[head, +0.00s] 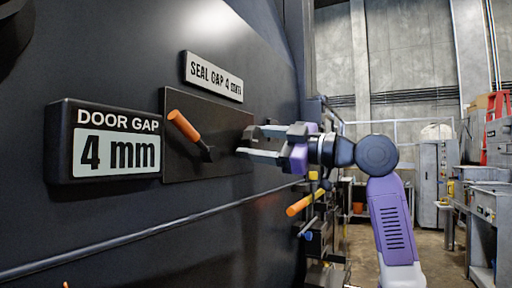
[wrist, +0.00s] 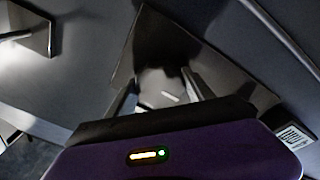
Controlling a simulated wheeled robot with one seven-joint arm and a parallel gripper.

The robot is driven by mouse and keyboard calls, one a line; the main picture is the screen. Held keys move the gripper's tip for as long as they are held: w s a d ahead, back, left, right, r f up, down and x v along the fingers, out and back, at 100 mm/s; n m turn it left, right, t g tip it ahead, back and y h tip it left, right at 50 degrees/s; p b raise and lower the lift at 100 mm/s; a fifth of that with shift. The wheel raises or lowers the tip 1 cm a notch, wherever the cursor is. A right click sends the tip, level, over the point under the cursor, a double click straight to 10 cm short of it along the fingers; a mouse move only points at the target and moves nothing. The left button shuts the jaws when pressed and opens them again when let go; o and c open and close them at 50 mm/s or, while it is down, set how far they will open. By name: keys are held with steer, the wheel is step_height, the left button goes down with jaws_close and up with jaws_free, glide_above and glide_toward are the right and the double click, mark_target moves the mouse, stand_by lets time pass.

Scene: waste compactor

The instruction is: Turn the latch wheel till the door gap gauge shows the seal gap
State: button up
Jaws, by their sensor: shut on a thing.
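The door gap gauge (head: 115,150) on the dark door reads "4 mm". A sign (head: 213,77) above the black plate (head: 190,174) reads "SEAL GAP 4 mm". An orange-handled lever (head: 186,127) with a dark stem stands out from the plate. My gripper (head: 252,143) is at the plate's right side, pointing at it, to the right of the lever. It is shut on a part that I take for the latch wheel, mostly hidden by the fingers. In the wrist view my gripper (wrist: 158,90) has a grey part between its fingers, in front of the plate.
A rail (head: 130,238) runs along the lower door. Another orange handle (head: 300,204) sticks out below my gripper, by a cluttered rack. Grey cabinets (head: 433,180) and benches stand at the right. Open floor lies between rack and benches.

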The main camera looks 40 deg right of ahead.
steer(key=shift+d, duration=0.15)
stand_by(0.4)
steer(key=o, duration=1.3)
steer(key=shift+o, duration=0.2)
steer(key=r+b+v, duration=0.1)
steer(key=v, duration=0.6)
steer(key=shift+s+f, duration=0.45)
steer(key=shift+f, duration=0.1)
